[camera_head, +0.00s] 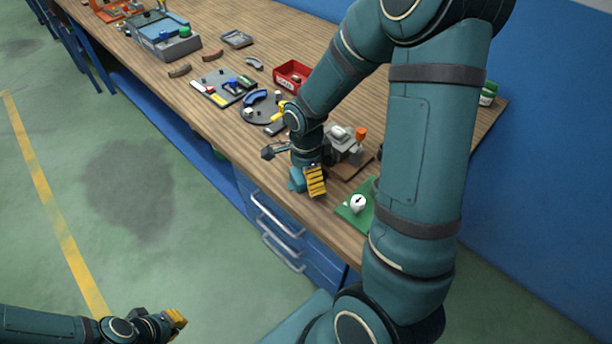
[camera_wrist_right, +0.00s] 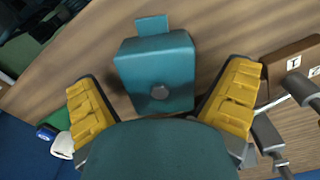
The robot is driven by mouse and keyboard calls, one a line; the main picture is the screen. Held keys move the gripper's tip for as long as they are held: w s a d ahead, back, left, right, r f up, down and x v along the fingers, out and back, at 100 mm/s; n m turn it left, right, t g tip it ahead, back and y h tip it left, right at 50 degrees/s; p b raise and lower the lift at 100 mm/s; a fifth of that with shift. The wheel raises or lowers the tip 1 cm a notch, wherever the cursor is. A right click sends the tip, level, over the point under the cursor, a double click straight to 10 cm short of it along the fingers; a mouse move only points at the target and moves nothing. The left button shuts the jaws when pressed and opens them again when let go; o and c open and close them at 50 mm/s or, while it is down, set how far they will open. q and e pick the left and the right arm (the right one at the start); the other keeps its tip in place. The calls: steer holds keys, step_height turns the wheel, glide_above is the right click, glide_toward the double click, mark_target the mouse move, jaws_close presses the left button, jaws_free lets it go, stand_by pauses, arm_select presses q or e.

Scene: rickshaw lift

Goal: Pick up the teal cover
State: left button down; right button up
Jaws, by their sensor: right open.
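The teal cover (camera_wrist_right: 154,70) is a boxy piece with a tab and a round dark knob, lying on the wooden bench in the right wrist view. In the head view a small part of it (camera_head: 296,180) shows beside my right gripper (camera_head: 306,188), near the bench's front edge. In the wrist view my right gripper (camera_wrist_right: 163,106) is open, with a yellow-padded finger on each side of the cover and gaps between. My left gripper (camera_head: 176,320) is low at the left, over the floor and away from the bench; its finger opening cannot be made out.
A grey device with an orange knob (camera_head: 361,133) stands on a brown base close to my right gripper. A green board with a white dial (camera_head: 358,203) lies nearby. A red bin (camera_head: 291,75) and several tools and trays stand further along the bench (camera_head: 222,128).

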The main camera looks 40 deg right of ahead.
steer(key=c, duration=1.4)
